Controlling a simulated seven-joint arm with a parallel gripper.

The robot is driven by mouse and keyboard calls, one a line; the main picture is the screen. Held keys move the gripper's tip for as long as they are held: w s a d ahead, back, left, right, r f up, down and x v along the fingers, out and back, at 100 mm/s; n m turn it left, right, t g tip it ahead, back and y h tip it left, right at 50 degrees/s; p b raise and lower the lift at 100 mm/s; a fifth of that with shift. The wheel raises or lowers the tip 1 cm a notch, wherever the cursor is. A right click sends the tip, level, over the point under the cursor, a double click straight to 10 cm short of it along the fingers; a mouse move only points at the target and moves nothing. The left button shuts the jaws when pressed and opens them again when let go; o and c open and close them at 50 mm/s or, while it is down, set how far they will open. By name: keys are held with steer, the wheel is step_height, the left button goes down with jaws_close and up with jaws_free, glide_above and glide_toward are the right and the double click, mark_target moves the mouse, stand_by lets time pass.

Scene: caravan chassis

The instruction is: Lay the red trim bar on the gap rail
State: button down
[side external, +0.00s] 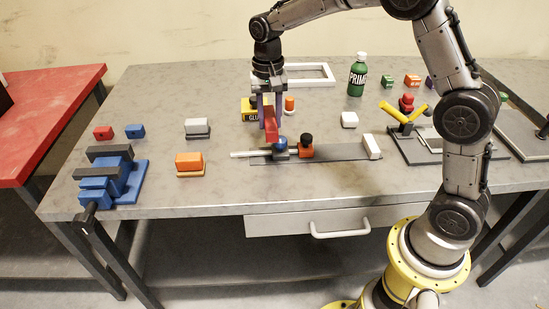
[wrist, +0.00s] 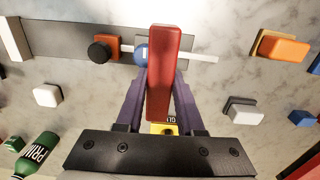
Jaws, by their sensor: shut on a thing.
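My gripper (side external: 268,105) points down with purple fingers, shut on the red trim bar (side external: 271,128). In the wrist view the red bar (wrist: 163,70) is long and lies lengthwise between the fingers (wrist: 160,88), its far end sticking out past them. In the side view the bar is close above or behind a blue round knob (side external: 280,142) on a long dark strip (side external: 330,153). The bar hides part of that knob in the wrist view. A white rod (side external: 245,154) sticks out at the strip's left end. I cannot tell which part is the gap rail.
The strip also carries an orange block with a black knob (side external: 306,148) and a white end block (side external: 371,146). A yellow glue box (side external: 250,112) stands behind my gripper. A green bottle (side external: 357,76) stands farther back. An orange block (side external: 189,161) lies left, with bare table between.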

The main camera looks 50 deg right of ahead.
steer(key=shift+w+a+n, duration=0.2)
steer(key=shift+a+n, duration=0.05)
steer(key=shift+n, duration=0.75)
steer(key=n, duration=0.2)
steer(key=shift+w+d+n, duration=0.1)
steer(key=shift+w+n, duration=0.05)
steer(key=shift+n, duration=0.25)
steer(key=shift+s+f+n, duration=0.1)
steer(key=shift+s+n, duration=0.2)
steer(key=shift+s, duration=0.05)
steer(key=s+d+r+m, duration=0.25)
steer(key=s+d, duration=0.35)
steer(key=d, duration=0.3)
steer(key=s+d+r+m, duration=0.2)
steer(key=s+d+m, duration=0.1)
steer(key=s+d, duration=0.4)
glide_above(318, 115)
step_height(318, 115, down, 9)
steer(key=shift+s+a+f, duration=0.1)
steer(key=shift+s+a, duration=0.05)
steer(key=shift+f, duration=1.7)
steer(key=shift+f, duration=0.15)
